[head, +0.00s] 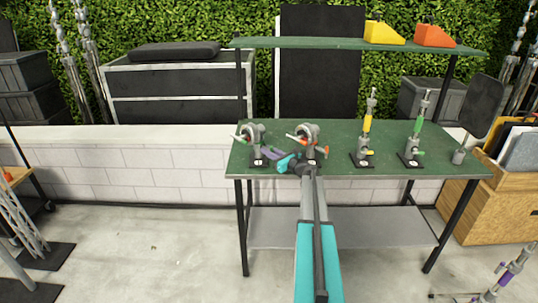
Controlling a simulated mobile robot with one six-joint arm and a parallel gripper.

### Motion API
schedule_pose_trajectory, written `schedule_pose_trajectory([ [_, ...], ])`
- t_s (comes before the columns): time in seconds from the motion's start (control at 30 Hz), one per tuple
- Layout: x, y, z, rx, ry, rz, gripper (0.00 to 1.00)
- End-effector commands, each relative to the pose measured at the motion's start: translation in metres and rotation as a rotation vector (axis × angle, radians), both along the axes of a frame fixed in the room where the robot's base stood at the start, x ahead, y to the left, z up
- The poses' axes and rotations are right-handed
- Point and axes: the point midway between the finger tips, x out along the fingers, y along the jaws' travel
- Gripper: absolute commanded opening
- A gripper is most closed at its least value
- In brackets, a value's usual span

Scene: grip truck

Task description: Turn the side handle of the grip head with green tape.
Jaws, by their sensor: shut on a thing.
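My teal wrist lies between this head and a similar grip head with orange-red tape (309,134).
A stand with yellow tape (366,130) and another with green tape (415,135) are farther right on the table (340,165). A shelf (300,42) above holds a yellow wedge (383,33) and an orange wedge (434,36). The table's right middle is partly clear.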

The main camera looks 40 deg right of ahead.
Motion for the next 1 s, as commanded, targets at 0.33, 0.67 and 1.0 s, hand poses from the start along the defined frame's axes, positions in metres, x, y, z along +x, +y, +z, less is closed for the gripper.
schedule_pose_trajectory([
  [0.33, -0.0004, -0.0004, -0.0049, -0.178, -0.016, -0.001, 0.00],
  [0.67, -0.0004, -0.0009, -0.0048, -0.368, -0.033, -0.001, 0.00],
  [1.0, -0.0005, -0.0015, -0.0048, -0.572, -0.050, -0.001, 0.00],
])
